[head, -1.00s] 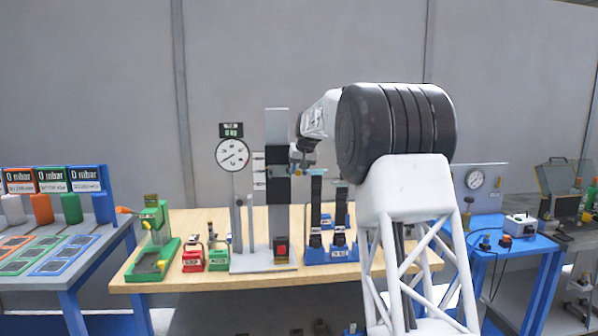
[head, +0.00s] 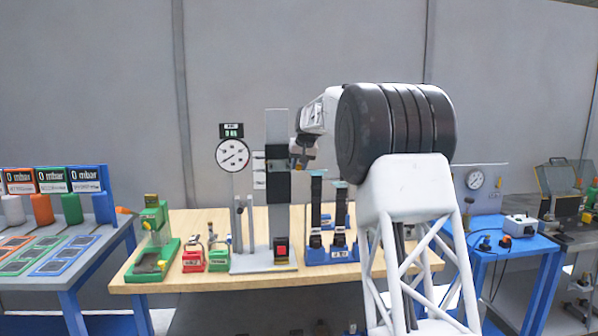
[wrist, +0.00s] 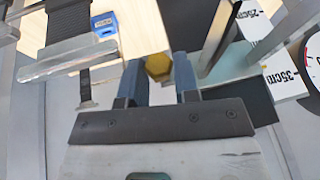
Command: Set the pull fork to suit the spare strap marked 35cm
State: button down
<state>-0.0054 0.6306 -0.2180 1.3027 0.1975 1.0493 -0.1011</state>
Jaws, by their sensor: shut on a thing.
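My gripper (wrist: 158,72) is shut on a brass hexagonal knob (wrist: 158,66), which sits between its two blue-grey fingers. In the head view my gripper (head: 302,158) is at the right side of the tall column (head: 277,125) with a black middle section. The pull fork is hard to make out there. In the wrist view a grey metal bar (wrist: 226,80) runs beside the knob to the white 35cm label (wrist: 284,76); the 25cm label (wrist: 256,17) is farther up. I cannot tell its exact alignment. Black straps stand on blue bases (head: 330,254); their markings are unreadable.
A round dial gauge (head: 232,155) with a small display stands left of the column. Red (head: 193,262) and green (head: 218,260) small fixtures and a green press (head: 153,262) are on the wooden bench (head: 205,280). A pale bar (wrist: 68,60) crosses the wrist view's left.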

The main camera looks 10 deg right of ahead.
jog(key=shift+r, duration=0.85)
jog(key=c, duration=1.2)
grip_release()
jog(key=shift+o, duration=0.2)
jog(key=shift+r, duration=0.1)
jog(key=v, duration=0.7)
jog(key=shift+d+r, duration=0.15)
jog(key=shift+r, duration=0.1)
jog(key=shift+s, duration=0.15)
